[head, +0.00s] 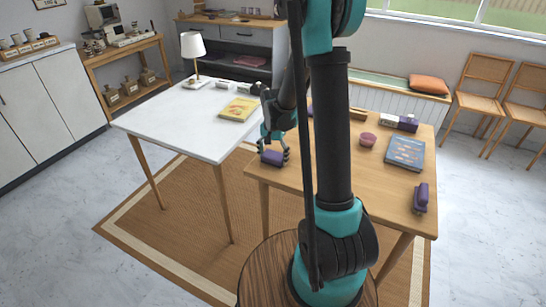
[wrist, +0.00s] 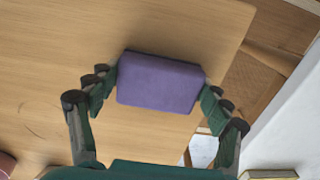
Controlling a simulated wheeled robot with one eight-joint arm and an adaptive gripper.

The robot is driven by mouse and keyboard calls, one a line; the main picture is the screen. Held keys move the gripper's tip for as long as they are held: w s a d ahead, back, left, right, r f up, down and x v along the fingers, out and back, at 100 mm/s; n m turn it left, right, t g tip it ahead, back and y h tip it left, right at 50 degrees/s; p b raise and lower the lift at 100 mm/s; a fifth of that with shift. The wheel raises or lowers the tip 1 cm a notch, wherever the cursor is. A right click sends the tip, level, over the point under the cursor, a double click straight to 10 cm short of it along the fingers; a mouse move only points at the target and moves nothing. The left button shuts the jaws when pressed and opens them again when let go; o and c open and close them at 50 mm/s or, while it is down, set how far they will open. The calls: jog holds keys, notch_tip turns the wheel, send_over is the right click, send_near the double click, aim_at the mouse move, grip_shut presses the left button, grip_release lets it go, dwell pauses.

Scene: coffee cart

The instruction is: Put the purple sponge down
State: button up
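The purple sponge (head: 272,158) is at the near left corner of the wooden table (head: 385,190). In the wrist view the sponge (wrist: 160,82) sits between the two fingers of my gripper (wrist: 160,92), with a fingertip against each short end. My gripper (head: 273,143) is shut on it in the head view too. The wooden tabletop (wrist: 50,50) shows behind the sponge in the wrist view. I cannot tell whether the sponge touches the tabletop or is slightly above it.
A blue book (head: 405,153), a pink bowl (head: 368,140), a purple-and-white box (head: 398,122) and a purple stapler-like object (head: 421,197) are on the wooden table. The white table (head: 175,125) to the left holds a lamp (head: 194,50) and a yellow book (head: 239,109). My arm hides part of the wooden table.

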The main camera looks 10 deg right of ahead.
aim_at(273, 156)
jog(key=o, duration=0.3)
jog(key=shift+o, duration=0.2)
jog(key=shift+r, duration=0.1)
notch_tip(273, 156, up, 11)
jog(key=s+d+f+n+t, duration=0.2)
jog(key=s+n, duration=0.1)
jog(key=s, duration=0.8)
jog(key=s+d+f+n+t, duration=0.2)
jog(key=s+f+n, duration=0.1)
jog(key=s, duration=0.7)
jog(key=shift+s+d+n, duration=0.2)
jog(key=shift+s+n, duration=0.15)
jog(key=shift+n, duration=0.25)
jog(key=shift+o, duration=0.3)
